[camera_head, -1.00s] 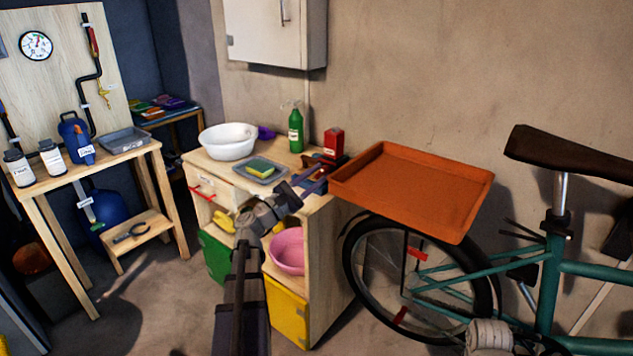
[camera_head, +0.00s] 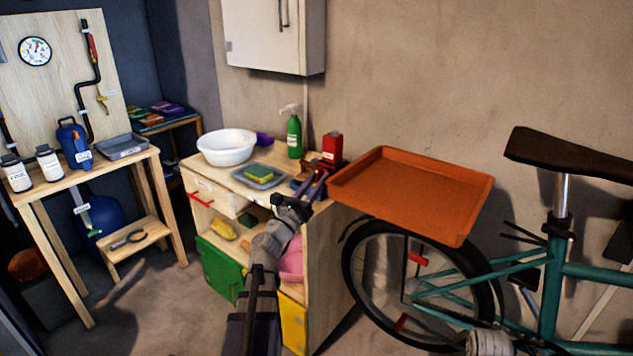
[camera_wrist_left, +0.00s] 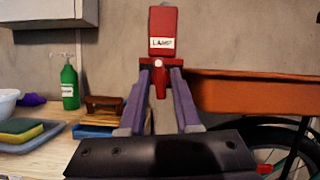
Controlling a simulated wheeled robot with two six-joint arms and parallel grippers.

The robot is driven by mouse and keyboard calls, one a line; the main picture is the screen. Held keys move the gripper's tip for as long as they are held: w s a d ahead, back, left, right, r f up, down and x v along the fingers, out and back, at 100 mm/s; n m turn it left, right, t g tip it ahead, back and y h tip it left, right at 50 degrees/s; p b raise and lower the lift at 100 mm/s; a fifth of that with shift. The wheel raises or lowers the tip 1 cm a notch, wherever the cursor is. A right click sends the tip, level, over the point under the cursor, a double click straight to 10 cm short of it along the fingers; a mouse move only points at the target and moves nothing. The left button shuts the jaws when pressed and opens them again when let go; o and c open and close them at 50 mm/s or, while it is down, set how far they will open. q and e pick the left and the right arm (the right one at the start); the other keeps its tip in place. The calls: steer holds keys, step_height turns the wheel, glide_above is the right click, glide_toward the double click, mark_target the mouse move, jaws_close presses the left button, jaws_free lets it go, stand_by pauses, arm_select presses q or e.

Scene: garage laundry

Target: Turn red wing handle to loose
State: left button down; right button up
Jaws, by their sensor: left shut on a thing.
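The red wing handle (camera_wrist_left: 160,84) shows in the left wrist view as a small red piece with a pale round hub, just below a red box labelled LAMP (camera_wrist_left: 163,30). The LAMP box also stands at the counter's right end in the head view (camera_head: 332,145). My left gripper (camera_wrist_left: 160,82) has its two purple-grey fingers on either side of the wing handle and is shut on it. In the head view the left gripper (camera_head: 318,180) reaches over the counter's right end, and the handle cannot be made out there. My right gripper is not in view.
An orange tray (camera_head: 415,190) lies close to the right, above a bicycle wheel (camera_head: 362,308). The wooden counter (camera_head: 190,166) holds a white bowl (camera_head: 227,148), a green bottle (camera_head: 294,136) and a yellow-green sponge (camera_head: 261,172). A wall cabinet (camera_head: 262,35) hangs above.

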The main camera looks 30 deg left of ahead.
arm_select(q)
steer(key=shift+n, duration=0.4)
steer(key=c, duration=0.9)
jaws_free()
steer(key=b+v, duration=0.3)
steer(key=v, duration=0.4)
steer(key=shift+s+f, duration=0.2)
steer(key=shift+s, duration=0.15)
